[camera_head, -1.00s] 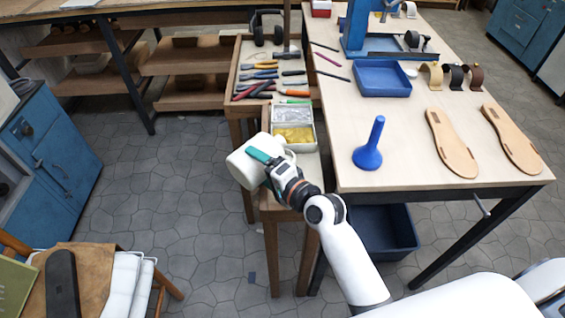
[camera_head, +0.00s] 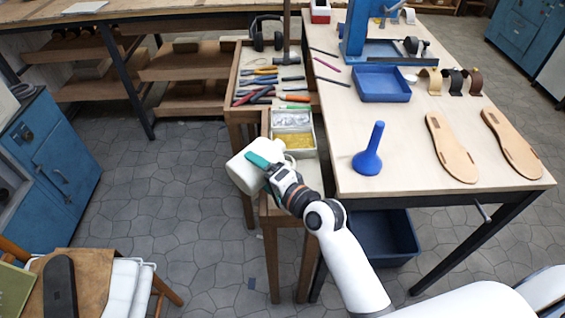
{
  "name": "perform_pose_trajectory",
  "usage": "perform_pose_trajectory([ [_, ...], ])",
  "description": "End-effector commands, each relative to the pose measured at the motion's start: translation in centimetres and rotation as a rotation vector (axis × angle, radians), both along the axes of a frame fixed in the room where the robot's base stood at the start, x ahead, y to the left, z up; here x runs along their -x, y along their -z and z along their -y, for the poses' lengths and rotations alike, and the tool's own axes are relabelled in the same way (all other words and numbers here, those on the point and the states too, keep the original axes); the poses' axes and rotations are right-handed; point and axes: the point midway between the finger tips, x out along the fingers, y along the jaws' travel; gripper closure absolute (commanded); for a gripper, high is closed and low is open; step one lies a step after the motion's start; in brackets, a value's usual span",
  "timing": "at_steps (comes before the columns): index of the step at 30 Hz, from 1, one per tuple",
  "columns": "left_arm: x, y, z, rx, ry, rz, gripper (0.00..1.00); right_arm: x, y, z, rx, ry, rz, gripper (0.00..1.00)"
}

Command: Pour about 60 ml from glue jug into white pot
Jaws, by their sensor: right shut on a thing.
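My right gripper (camera_head: 265,163) is shut on a white jug (camera_head: 241,175), which I take to be the glue jug. It holds the jug tilted, at the left of the low wooden side stand (camera_head: 285,205). The gripper covers part of the jug, and I cannot see its mouth or what is inside. No stream of glue shows. My left gripper is not in view.
A divided tray (camera_head: 309,150) with silvery and yellow small parts lies just behind the jug. Hand tools (camera_head: 265,85) lie further back. On the workbench (camera_head: 400,130) stand a blue funnel-shaped thing (camera_head: 369,160), a blue tray (camera_head: 382,84) and sandal soles (camera_head: 452,147).

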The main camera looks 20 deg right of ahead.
Motion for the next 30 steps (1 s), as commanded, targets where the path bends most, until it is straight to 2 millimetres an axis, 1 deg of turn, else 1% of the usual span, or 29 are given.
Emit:
perform_pose_trajectory([
  [1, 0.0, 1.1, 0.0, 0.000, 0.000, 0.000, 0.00, 0.0, 0.7, -0.1, 0.019, 0.001, 0.014, 0.51],
  [2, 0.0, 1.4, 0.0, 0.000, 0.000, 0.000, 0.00, 0.0, 0.9, -0.1, 0.031, 0.000, 0.021, 0.51],
  [7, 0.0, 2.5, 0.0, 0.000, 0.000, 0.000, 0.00, 0.0, 0.4, -0.1, 0.142, 0.000, 0.079, 0.51],
  [13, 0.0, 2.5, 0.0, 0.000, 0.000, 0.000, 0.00, 0.0, 0.1, -0.1, 0.170, 0.001, 0.093, 0.51],
  [30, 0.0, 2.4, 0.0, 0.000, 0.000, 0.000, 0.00, 0.0, 0.1, -0.1, 0.170, 0.001, 0.092, 0.51],
])
